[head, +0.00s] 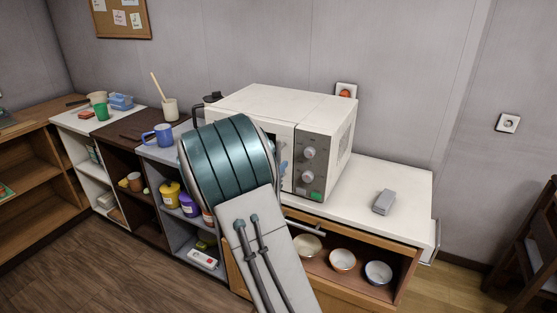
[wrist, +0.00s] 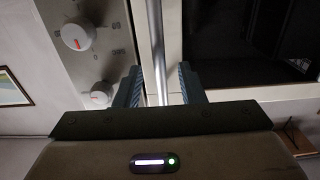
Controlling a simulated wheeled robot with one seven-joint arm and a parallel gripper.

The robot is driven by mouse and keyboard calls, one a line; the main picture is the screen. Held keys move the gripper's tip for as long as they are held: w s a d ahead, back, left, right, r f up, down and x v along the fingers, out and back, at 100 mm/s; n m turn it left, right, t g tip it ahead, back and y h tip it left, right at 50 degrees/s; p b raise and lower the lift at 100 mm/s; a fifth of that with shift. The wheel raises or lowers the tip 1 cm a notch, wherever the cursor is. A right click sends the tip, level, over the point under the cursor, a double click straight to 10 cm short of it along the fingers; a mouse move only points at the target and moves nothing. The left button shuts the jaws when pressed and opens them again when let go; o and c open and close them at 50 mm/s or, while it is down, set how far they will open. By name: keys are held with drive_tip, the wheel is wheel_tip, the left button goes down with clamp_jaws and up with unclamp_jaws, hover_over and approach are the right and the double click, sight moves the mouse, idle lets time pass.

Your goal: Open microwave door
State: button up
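The white microwave (head: 325,115) stands on the white counter in the head view, its knob panel (head: 310,165) on the right of its front. Most of the door is hidden behind my arm. In the wrist view the door's dark window (wrist: 240,35) is at the right and looks closed. A vertical metal door handle (wrist: 157,50) runs between the two fingers of my gripper (wrist: 162,88). The fingers are open, one on each side of the handle, with a small gap showing at each side. In the head view my arm hides most of the gripper.
A grey block (head: 384,202) lies on the counter (head: 400,180) right of the microwave. Several bowls sit on the shelf below. The floor at front left is clear.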

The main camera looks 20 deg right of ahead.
drive_tip(key=shift+x, duration=1.45)
